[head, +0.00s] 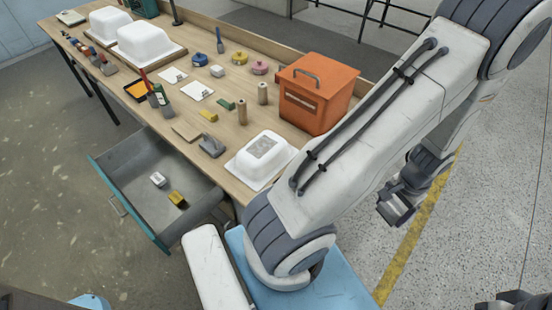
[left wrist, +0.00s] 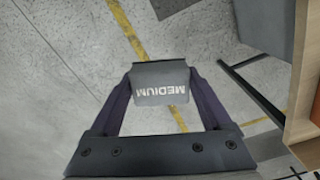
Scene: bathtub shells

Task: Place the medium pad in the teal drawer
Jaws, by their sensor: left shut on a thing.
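The medium pad (left wrist: 160,84) is a grey block with "MEDIUM" in white letters, upside down in the left wrist view. My left gripper (left wrist: 161,80) is shut on it, a finger at each side. In the head view my left gripper (head: 396,208) hangs over the floor to the right of the workbench, well away from the drawer; the pad is hard to make out there. The teal drawer (head: 121,201) stands open at the bench's front. A small white block (head: 158,179) and a yellow block (head: 177,199) lie inside, with bare floor around them.
The workbench (head: 228,139) carries an orange box (head: 318,96), a white moulded shell (head: 262,155), grey and tan blocks, rollers, tape rolls and brushes. My large arm crosses the right half of the head view. A yellow line (head: 417,232) runs along the open floor.

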